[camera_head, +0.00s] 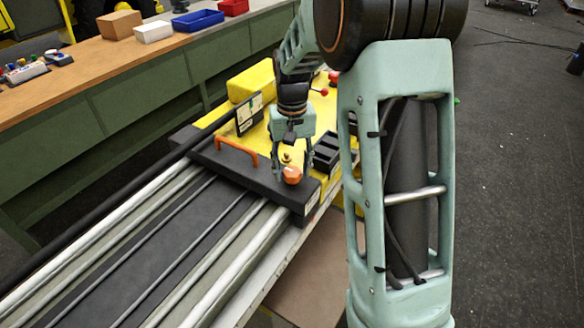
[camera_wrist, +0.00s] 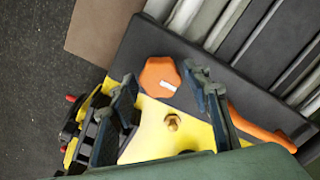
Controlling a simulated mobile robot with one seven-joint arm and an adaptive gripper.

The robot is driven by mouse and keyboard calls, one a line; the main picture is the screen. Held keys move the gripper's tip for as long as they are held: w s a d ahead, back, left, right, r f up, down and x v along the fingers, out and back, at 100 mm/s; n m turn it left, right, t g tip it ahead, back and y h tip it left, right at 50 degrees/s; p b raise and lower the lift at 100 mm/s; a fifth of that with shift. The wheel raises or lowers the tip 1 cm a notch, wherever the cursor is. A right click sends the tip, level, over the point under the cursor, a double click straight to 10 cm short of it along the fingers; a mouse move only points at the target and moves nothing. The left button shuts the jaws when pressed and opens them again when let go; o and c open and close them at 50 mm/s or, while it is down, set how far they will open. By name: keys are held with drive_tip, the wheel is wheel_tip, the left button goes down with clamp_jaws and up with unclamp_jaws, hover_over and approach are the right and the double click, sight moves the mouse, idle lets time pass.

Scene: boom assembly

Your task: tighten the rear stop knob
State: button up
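An orange lobed knob (camera_head: 292,175) with a small white mark sits on the dark front plate of the yellow carriage, near its right corner. In the wrist view the knob (camera_wrist: 160,76) lies ahead between my two fingertips. My gripper (camera_head: 291,168) points down over the knob and is open. In the wrist view my gripper (camera_wrist: 160,75) has a finger on each side of the knob, with a small gap showing at each side. I cannot tell how far the fingertips are above or around the knob, or how tight it is.
An orange bar handle (camera_head: 237,152) stands left of the knob. A brass bolt (camera_wrist: 173,122) rises from the yellow plate (camera_wrist: 150,145) between my fingers. Black blocks (camera_head: 327,151) stand to the right. Long rails (camera_head: 110,225) run toward the lower left. A workbench (camera_head: 110,55) with bins is behind.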

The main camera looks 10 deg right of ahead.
sight(293, 171)
drive_tip(key=shift+o, duration=0.9)
wheel_tip(293, 171, up, 12)
